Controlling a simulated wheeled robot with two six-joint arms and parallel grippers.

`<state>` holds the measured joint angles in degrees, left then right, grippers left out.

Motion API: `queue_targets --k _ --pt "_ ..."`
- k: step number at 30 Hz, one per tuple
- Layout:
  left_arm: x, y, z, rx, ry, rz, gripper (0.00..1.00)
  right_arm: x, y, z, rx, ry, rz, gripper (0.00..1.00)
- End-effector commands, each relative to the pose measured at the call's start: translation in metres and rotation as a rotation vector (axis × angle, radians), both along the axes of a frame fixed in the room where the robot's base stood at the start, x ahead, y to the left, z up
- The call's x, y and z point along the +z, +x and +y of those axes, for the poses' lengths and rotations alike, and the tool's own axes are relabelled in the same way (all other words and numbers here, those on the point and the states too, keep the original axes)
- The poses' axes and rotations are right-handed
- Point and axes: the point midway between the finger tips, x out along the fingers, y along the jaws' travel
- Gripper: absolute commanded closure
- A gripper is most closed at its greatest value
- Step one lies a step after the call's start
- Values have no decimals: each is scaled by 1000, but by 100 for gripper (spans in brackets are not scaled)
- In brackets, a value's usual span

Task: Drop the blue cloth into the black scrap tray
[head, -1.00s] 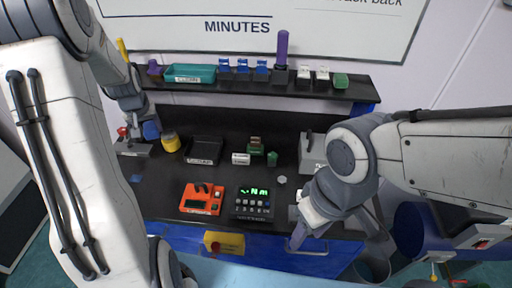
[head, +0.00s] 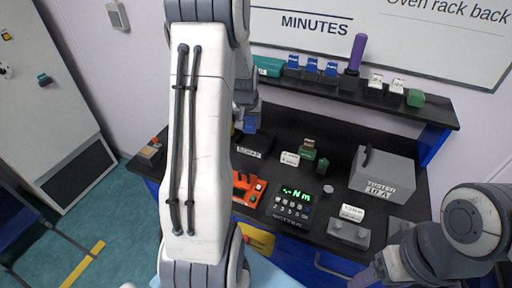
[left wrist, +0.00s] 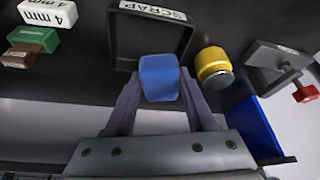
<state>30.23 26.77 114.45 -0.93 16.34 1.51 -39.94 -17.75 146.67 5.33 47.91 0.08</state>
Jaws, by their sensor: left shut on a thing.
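The blue cloth, a small rounded block shape, is between the fingers of my left gripper (left wrist: 158,88) in the left wrist view; its blue face (left wrist: 159,72) is clear there. My left gripper is shut on it. The black scrap tray (left wrist: 187,42), labelled SCRAP, lies just beyond the cloth, which overlaps its near edge in that view. In the head view the cloth (head: 250,126) shows beside my left arm, at the tray (head: 266,143), which my arm partly hides. The height of the cloth above the tray is unclear. My right gripper (head: 366,280) is partly seen at the bottom.
A yellow-lidded jar (left wrist: 213,66) stands right of the tray. A device with a red knob (left wrist: 304,93) is farther right. A green block (left wrist: 34,41) and a white 4 mm block (left wrist: 48,12) lie left. An orange device (head: 246,188) sits in front of the tray.

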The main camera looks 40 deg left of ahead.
Motion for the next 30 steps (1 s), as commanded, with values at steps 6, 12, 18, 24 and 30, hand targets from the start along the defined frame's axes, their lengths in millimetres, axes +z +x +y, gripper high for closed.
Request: queue_targets --k 6,12,18,24,30 --pt "-4 1 -1 -2 0 -1 97 -3 0 0 -1 0 0 29" --pt "-4 1 -1 -2 0 0 10 -3 0 0 -1 0 0 29" --pt "-4 1 -1 -2 0 0 10 -3 0 0 0 0 0 29" --pt "1 0 -2 -2 1 -2 10 -5 0 0 0 0 0 29" --pt "30 -10 -8 -2 4 -8 10 -15 0 0 -2 0 0 29"
